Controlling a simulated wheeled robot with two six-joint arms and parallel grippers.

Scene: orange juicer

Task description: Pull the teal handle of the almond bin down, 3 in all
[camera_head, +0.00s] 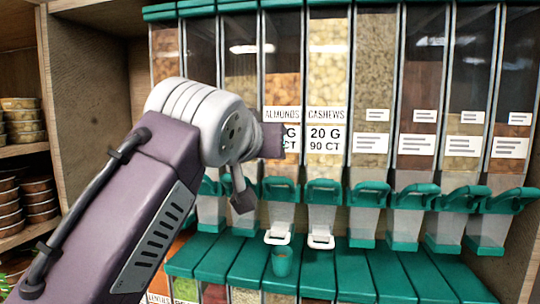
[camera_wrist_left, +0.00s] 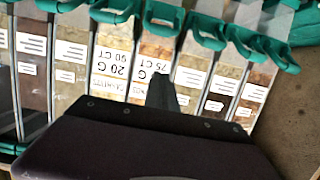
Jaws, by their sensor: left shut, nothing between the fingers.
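The almond bin (camera_head: 282,75) is a tall clear dispenser of brown nuts with an ALMONDS label, left of the cashew bin. Its teal handle (camera_head: 280,187) sits below the label, apart from my gripper, and looks level with the cashew handle (camera_head: 322,190). The almond handle also shows at the top of the upside-down left wrist view (camera_wrist_left: 163,17). My left gripper (camera_head: 284,143) is shut and empty, in front of the almond label and above the handle, covering part of the label. Its dark fingers (camera_wrist_left: 163,92) show in the left wrist view. My right gripper is out of view.
A small teal cup (camera_head: 282,262) stands on the teal ledge (camera_head: 345,270) under the almond bin's white spout (camera_head: 278,235). Other dispensers with teal handles stand close on both sides. Stacked bowls (camera_head: 38,200) fill a wooden shelf at the left.

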